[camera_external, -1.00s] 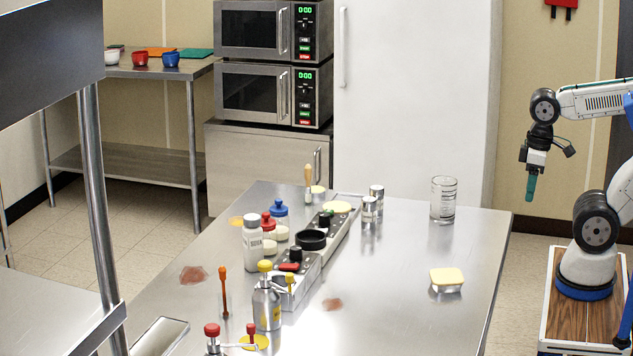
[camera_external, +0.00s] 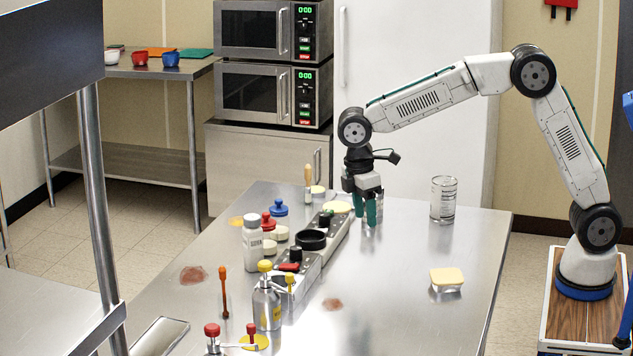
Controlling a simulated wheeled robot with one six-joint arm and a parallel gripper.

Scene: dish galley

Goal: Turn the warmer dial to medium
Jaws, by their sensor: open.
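A row of low grey control units (camera_external: 337,232) stands mid-table. It carries a dark knob (camera_external: 326,217) on the far part, a wide black ring (camera_external: 311,239) in the middle and another dark knob (camera_external: 295,255) on the near part beside a red lever (camera_external: 288,267). I cannot tell which knob is the warmer dial, nor read any setting. My gripper (camera_external: 366,214) points down with its teal fingers apart and empty. In the picture it is just right of the units' far end, apart from the knobs. It largely hides the small metal cans there.
A glass beaker (camera_external: 443,200) stands right of my gripper. A yellow-lidded tub (camera_external: 446,279) sits on the right of the steel table (camera_external: 420,322). Bottles, including a white one (camera_external: 252,243) and a yellow-topped one (camera_external: 267,303), crowd the left and near side. The right middle is mostly clear.

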